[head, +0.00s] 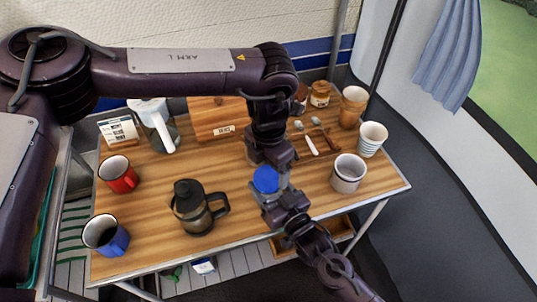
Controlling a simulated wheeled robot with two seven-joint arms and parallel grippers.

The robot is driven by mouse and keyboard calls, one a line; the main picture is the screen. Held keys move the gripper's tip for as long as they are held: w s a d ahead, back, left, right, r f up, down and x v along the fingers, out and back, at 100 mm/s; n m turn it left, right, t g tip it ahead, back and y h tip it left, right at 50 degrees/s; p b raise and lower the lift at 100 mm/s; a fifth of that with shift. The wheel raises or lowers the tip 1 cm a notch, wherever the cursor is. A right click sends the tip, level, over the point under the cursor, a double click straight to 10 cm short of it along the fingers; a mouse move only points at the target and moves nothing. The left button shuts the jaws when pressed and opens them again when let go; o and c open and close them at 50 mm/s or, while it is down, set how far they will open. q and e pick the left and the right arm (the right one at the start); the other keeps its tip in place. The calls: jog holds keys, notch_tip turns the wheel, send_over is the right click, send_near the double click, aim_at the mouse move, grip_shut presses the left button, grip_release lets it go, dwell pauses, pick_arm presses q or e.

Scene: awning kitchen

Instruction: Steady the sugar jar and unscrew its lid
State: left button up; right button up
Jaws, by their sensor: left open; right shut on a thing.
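The sugar jar's blue lid (266,179) shows near the front middle of the wooden table in the head view. The lid is on the jar, and the jar's body is mostly hidden by my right gripper. My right gripper (271,200) comes in from the front right and is shut on the jar below the lid. My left gripper (272,164) points down just behind and above the lid. It is open, and its fingertips are partly hard to make out. I cannot tell whether it touches the lid.
A dark coffee press (194,207) stands left of the jar, a grey-white cup (348,173) right. A red mug (118,174) and a blue mug (106,235) stand at the left. Spoons (309,145) lie behind. The table's front edge (240,243) is close.

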aim_at(269, 177)
pick_arm(q)
jog(key=shift+f, duration=1.5)
jog(key=c, duration=1)
jog(key=n, duration=1.3)
jog(key=o, duration=1.1)
jog(key=shift+r, duration=0.1)
